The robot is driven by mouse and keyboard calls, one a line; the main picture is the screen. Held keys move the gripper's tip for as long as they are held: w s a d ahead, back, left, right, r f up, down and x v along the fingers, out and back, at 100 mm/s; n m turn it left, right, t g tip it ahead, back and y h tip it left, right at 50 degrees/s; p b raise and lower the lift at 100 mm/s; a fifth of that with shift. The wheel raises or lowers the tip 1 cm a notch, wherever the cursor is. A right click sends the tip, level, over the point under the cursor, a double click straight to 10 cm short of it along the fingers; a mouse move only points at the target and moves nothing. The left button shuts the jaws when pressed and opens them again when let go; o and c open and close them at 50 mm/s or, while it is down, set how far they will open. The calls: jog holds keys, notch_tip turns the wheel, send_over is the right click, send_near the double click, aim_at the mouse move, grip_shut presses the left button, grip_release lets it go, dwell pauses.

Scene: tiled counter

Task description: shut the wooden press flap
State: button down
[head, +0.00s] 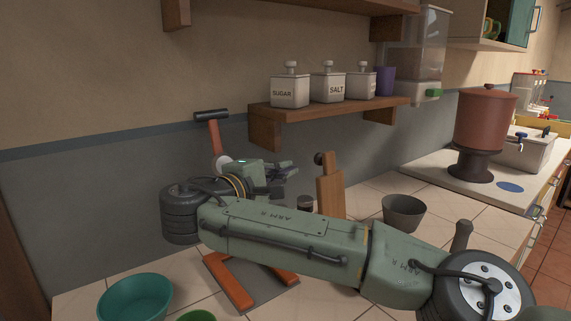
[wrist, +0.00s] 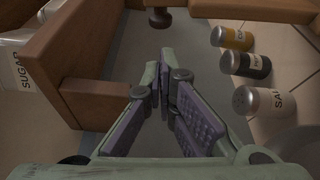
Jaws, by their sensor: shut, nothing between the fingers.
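The wooden press flap (head: 331,195) stands upright on the counter in the head view, seen nearly edge-on, with a dark round knob (head: 320,158) on its left face near the top. My arm hides its lower part and the rest of the press. In the wrist view the knob (wrist: 159,19) shows at the top, with a strip of the flap's wood (wrist: 205,4) behind it. My gripper (head: 291,168) is to the left of the flap, pointing toward it. In the wrist view my gripper (wrist: 160,58) is shut and empty, apart from the knob.
A wooden shelf (head: 258,129) with white canisters (head: 290,92) is above; its wood (wrist: 75,45) is close on the wrist view's left. Spice jars (wrist: 245,65) stand to the right there. A grey bowl (head: 404,212) is right of the flap. A red lever stand (head: 228,285) is left.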

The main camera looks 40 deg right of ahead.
jog(key=p+x, duration=0.2)
jog(key=x, duration=0.5)
jog(key=shift+d, duration=0.2)
jog(key=shift+f, duration=0.1)
jog(key=shift+s+d+f+b, duration=0.1)
jog(key=shift+s+b, duration=0.05)
jog(key=shift+b, duration=0.35)
